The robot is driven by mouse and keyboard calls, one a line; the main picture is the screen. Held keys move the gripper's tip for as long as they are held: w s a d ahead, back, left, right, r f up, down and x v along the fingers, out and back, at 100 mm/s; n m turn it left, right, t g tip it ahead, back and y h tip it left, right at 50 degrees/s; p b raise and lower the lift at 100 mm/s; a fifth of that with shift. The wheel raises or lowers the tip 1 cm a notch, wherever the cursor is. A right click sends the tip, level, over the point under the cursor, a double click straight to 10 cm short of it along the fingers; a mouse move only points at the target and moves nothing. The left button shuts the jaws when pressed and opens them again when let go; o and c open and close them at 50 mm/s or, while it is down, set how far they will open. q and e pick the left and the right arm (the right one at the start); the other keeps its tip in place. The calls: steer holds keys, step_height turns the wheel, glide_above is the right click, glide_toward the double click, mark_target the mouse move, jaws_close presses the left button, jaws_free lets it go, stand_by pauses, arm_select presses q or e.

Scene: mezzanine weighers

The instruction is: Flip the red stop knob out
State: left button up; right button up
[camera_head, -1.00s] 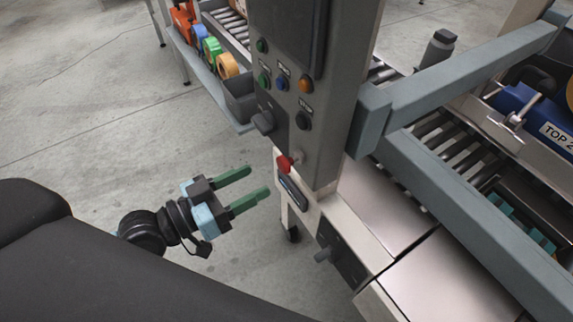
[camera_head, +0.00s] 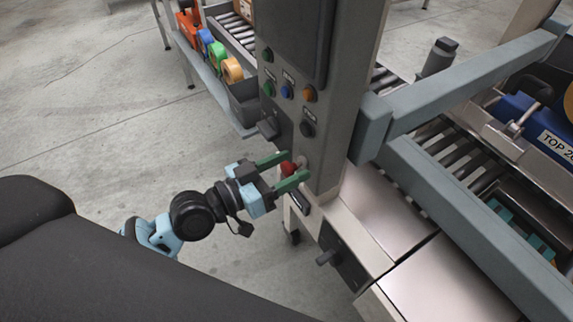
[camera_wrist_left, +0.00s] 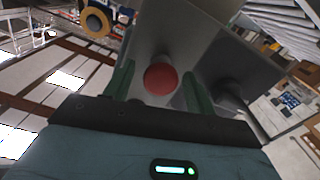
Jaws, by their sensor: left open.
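The red stop knob (camera_head: 288,168) sits low on the front of the grey control column (camera_head: 335,150). In the left wrist view the knob (camera_wrist_left: 160,79) shows as a round red face between the two green fingers. My left gripper (camera_head: 287,170) is open, with one finger on each side of the knob. In the left wrist view the gripper (camera_wrist_left: 158,88) has a gap between each finger and the knob. I cannot tell how far the fingertips reach past the knob. My right gripper is not in view.
A black rotary switch (camera_head: 268,128) and several coloured buttons sit above the knob. A black handle (camera_head: 300,202) is just below it. A panel with a grey knob (camera_head: 327,258) is lower right.

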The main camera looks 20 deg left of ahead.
arm_select(q)
steer(key=shift+d, duration=0.1)
jaws_close()
steer(key=shift+v, duration=1.25)
steer(key=shift+f, duration=0.1)
steer(key=shift+c, duration=1.7)
jaws_free()
steer(key=o, duration=0.3)
steer(key=shift+o, duration=0.2)
